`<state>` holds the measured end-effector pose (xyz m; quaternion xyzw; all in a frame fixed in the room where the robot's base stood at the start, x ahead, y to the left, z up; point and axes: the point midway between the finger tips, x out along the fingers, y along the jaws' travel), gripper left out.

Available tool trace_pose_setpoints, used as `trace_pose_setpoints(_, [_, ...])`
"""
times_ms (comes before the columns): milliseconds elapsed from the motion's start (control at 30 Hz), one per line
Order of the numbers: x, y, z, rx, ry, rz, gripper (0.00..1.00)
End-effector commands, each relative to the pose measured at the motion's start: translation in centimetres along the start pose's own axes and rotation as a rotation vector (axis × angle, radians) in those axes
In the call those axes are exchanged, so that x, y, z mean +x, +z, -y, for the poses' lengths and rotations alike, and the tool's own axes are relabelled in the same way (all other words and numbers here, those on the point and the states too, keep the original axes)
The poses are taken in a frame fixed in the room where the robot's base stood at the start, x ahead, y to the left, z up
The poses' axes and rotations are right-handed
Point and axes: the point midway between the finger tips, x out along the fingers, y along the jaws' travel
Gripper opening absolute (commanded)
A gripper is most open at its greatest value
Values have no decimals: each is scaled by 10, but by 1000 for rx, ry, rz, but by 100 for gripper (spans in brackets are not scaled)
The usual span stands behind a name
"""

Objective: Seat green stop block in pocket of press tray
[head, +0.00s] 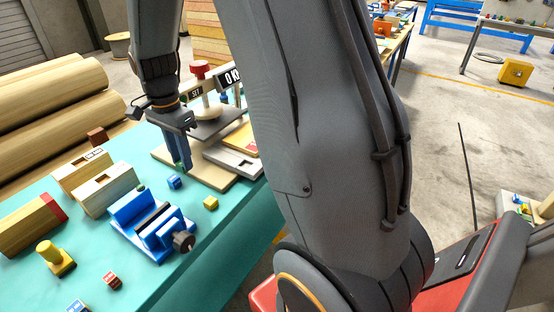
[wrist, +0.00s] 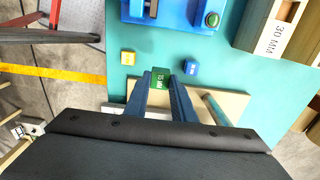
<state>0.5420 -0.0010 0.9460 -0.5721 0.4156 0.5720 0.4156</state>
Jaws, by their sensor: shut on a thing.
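The green stop block (wrist: 161,77) is held between the two blue fingers of my gripper (wrist: 161,85) in the wrist view, with white marking on its face. A pale grey tray (head: 229,158) with a dark slot, seemingly the press tray, lies on the base to the right of my gripper. My own arm hides part of the press's right side.
A blue vise (head: 150,222) stands in front on the teal table. A small blue cube (head: 174,182) and a yellow cube (head: 211,202) lie near the press. Wooden blocks (head: 105,190) stand to the left. A dark press plate (head: 210,123) overhangs the base.

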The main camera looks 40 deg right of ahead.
Motion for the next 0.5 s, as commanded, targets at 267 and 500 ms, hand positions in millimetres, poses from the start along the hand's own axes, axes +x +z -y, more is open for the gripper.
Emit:
trace_pose_setpoints(267, [0, 0, 0, 0, 0, 0, 0])
trace_pose_setpoints(500, [-4, -19, -6, 5, -1, 0, 0])
